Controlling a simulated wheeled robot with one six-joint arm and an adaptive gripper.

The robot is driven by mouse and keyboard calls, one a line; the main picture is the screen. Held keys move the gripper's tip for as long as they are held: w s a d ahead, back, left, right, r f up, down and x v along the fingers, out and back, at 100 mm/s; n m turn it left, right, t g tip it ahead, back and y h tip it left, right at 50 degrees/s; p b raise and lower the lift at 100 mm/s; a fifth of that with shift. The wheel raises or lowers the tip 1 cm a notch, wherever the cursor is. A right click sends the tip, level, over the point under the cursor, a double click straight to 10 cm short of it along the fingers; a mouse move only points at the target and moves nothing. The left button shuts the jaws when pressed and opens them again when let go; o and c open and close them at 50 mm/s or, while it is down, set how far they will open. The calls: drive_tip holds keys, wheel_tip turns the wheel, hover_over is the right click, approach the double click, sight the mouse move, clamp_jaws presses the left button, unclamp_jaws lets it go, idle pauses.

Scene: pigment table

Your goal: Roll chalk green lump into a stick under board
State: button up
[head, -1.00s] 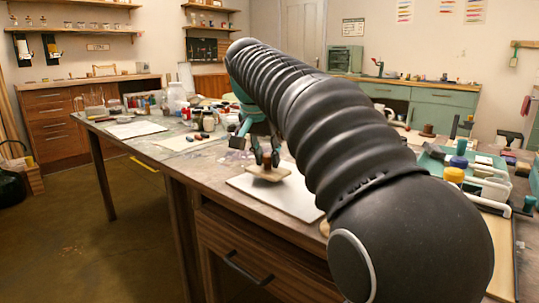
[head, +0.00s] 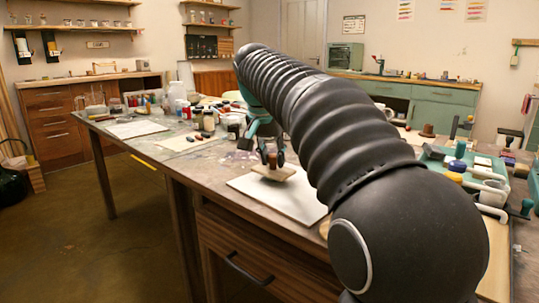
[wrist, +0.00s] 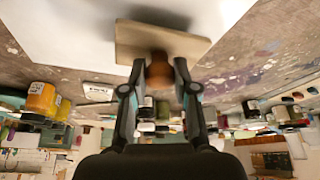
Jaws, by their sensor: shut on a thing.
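My gripper (head: 273,158) is shut on the brown knob (wrist: 159,70) of a small flat wooden board (head: 273,172). The wrist view shows the board (wrist: 160,42) just beyond the fingertips, with one finger on each side of the knob. In the head view the board is low over the far left part of a pale slab (head: 293,203). I cannot tell how close its underside is to the slab. No chalk green lump shows in either view; whatever lies under the board is hidden.
Jars and bottles (head: 208,120) stand farther back on the worktable. White sheets (head: 137,129) lie at its far left. A green tray (head: 470,165) with jars and tools is at the right. My arm hides the table's middle.

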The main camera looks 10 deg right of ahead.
drive_tip(key=shift+w+d, duration=0.15)
drive_tip(key=shift+d, duration=0.1)
drive_tip(key=shift+w+d+p, duration=0.75)
drive_tip(key=shift+d+p, duration=0.15)
drive_tip(key=shift+d, duration=0.1)
drive_tip(key=shift+s+a, duration=0.45)
drive_tip(key=shift+a, duration=0.15)
drive_tip(key=shift+a, duration=0.1)
drive_tip(key=shift+s+a+f, duration=0.1)
drive_tip(key=shift+s+a, duration=0.75)
drive_tip(key=shift+a, duration=0.2)
drive_tip(key=shift+s+a, duration=0.1)
drive_tip(key=shift+s+a, duration=0.3)
drive_tip(key=shift+a, duration=0.1)
drive_tip(key=shift+w+d+p, duration=0.5)
drive_tip(key=shift+w+d, duration=0.4)
drive_tip(key=shift+d, duration=0.25)
